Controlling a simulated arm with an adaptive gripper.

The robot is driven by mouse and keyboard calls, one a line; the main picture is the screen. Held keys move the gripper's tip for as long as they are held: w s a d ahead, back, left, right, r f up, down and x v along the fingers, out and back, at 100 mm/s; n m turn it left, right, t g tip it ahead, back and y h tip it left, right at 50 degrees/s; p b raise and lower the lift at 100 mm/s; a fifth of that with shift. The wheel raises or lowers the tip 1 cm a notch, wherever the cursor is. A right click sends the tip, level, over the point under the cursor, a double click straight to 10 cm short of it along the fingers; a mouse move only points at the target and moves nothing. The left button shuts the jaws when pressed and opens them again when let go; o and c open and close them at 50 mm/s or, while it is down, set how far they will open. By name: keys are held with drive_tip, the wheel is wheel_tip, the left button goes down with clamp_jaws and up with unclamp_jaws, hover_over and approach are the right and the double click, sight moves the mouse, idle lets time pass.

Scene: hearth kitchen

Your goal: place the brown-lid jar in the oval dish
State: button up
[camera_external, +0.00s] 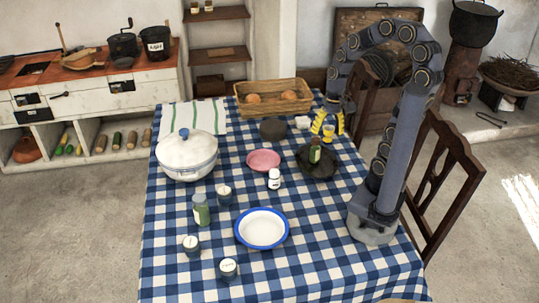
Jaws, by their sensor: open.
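My gripper (328,125), with yellow fingers, is open at the far right part of the table, just behind a dark, roughly oval dish (327,173). A small dark green jar (315,154) with a dark, brownish lid stands upright in or at the back of this dish; the lid colour is hard to tell at this size. The fingers are close to the jar in the picture but do not appear closed on it. A pink dish (263,160) lies left of the dark dish, and a blue-rimmed white dish (262,229) lies nearer the front.
A white jar (274,180), a green jar (201,212) and several small tins (228,268) stand around the dishes. A large lidded tureen (187,157) is at left. A basket (272,100) stands at the back, with a dark round object (273,129) before it.

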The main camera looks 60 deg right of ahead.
drive_tip(key=s+r+n+g+h, duration=0.1)
drive_tip(key=s+r+n+h, duration=0.1)
drive_tip(key=s+n, duration=0.6)
drive_tip(key=shift+s+a+r+n+h, duration=0.3)
drive_tip(key=shift+a+r+h, duration=0.1)
drive_tip(key=shift+h, duration=0.2)
